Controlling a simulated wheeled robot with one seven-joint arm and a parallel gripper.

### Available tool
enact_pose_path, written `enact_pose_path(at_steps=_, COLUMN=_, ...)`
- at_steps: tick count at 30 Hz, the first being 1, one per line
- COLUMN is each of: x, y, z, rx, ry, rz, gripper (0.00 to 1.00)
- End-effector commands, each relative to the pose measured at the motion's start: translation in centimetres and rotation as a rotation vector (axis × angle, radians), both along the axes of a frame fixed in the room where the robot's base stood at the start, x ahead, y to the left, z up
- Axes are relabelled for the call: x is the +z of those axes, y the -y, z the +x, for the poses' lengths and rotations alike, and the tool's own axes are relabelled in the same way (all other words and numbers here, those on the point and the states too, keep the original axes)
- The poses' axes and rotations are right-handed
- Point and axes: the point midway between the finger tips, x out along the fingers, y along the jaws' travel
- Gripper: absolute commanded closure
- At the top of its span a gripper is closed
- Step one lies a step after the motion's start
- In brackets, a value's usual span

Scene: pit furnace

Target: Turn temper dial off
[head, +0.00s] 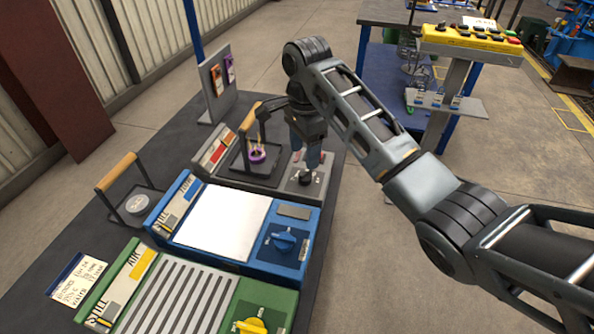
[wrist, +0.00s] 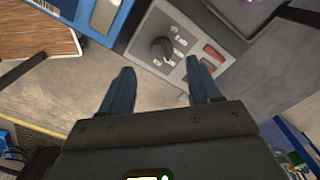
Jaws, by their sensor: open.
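A black dial (head: 305,177) sits on the grey panel of the unit with a red label plate, at the far end of the table. The wrist view shows this dial (wrist: 162,49) with small pale marks around it, too small to read. I cannot read a name that marks it as the temper dial. My gripper (head: 311,160) is open and empty, pointing down just over this panel. In the wrist view its two blue-grey fingers (wrist: 160,80) are spread apart, with the dial beyond and between their tips. I see no contact with the dial.
A blue unit with a blue dial (head: 284,240) and a green unit with a yellow dial (head: 250,326) stand nearer. A wooden-handled black basket (head: 238,160) is beside my gripper. An upright grey board (head: 215,90) stands behind.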

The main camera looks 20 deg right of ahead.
Motion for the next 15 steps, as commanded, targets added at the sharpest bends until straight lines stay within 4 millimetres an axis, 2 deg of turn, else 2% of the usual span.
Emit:
enact_pose_path(at_steps=5, x=-1.2, y=0.2, z=0.0, rx=-0.005, ry=-0.006, rz=-0.003, gripper=0.37)
enact_pose_path(at_steps=15, x=-6.2, y=0.2, z=0.0, rx=-0.005, ry=-0.004, rz=-0.003, gripper=0.37)
